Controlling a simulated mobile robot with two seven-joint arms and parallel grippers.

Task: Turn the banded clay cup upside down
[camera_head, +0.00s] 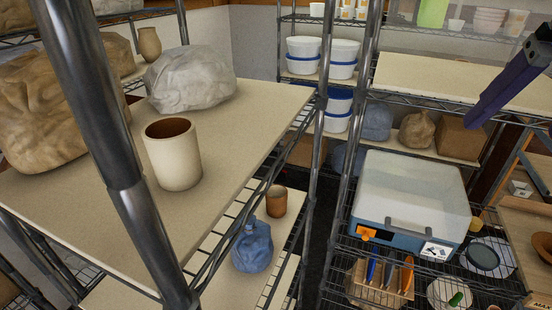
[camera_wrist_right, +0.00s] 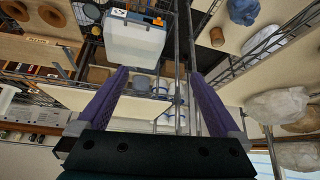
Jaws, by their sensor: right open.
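A cream cup (camera_head: 173,160) with a brown inside stands upright, mouth up, on the upper left shelf board. A smaller brown cup (camera_head: 276,201) stands upright on the lower shelf, behind a blue bag. I cannot clearly make out a band on either, so I cannot tell which is the banded clay cup. My right gripper (camera_wrist_right: 158,73) is open and empty in the right wrist view, with its two purple fingers wide apart. In the head view, part of my right gripper (camera_head: 505,83) shows at upper right, far from both cups. My left gripper is out of view.
A thick metal post (camera_head: 103,120) stands in front of the upper shelf board (camera_head: 240,130). A blue bag (camera_head: 252,247) is below.

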